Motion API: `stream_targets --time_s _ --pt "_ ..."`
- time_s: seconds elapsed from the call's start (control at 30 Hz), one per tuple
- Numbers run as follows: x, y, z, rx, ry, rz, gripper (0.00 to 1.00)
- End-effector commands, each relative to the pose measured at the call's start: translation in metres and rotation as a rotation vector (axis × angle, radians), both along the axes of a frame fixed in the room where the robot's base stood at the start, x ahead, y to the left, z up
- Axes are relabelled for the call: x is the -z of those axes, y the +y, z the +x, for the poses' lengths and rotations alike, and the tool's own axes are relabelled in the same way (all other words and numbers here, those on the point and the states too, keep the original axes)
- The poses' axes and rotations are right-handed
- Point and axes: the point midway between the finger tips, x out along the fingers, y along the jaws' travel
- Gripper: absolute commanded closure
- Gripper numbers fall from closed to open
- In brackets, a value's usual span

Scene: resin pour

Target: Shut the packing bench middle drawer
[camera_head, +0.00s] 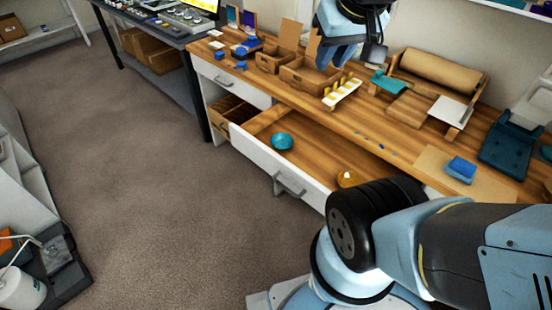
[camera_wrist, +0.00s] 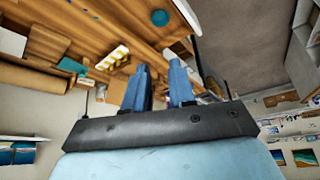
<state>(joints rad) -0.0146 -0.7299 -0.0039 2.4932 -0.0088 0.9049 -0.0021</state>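The packing bench (camera_head: 395,122) has a wooden top. Its wide middle drawer (camera_head: 268,158) is pulled well out, with a white front and a grey bar handle (camera_head: 289,186). A teal bowl (camera_head: 282,142) and a small amber piece (camera_head: 347,179) lie inside it. My arm hides the drawer's right end. My gripper (camera_head: 337,58) is above the back of the bench top, away from the drawer. In the wrist view its two blue fingers (camera_wrist: 162,68) stand apart with nothing between them. The teal bowl also shows there (camera_wrist: 160,18).
The upper left drawer (camera_head: 230,82) is flush. Wooden boxes (camera_head: 305,76), a yellow-and-white rack (camera_head: 341,92), a paper roll (camera_head: 438,70) and a blue tray (camera_head: 510,147) crowd the bench top. Carpet (camera_head: 165,180) before the drawer is clear. A dark table (camera_head: 160,25) stands beyond, at left.

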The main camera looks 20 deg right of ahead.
Motion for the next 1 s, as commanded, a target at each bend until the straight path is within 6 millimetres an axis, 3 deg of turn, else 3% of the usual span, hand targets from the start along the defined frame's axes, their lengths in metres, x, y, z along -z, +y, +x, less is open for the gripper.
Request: stream_targets --time_s 0.23,0.67,1.0 --pt "0.021 0.009 0.030 -0.106 0.138 -0.057 1.00" --pt "0.073 0.038 0.085 -0.323 0.396 -0.221 1.00" --pt "0.126 0.072 0.119 -0.496 0.582 -0.392 1.00"
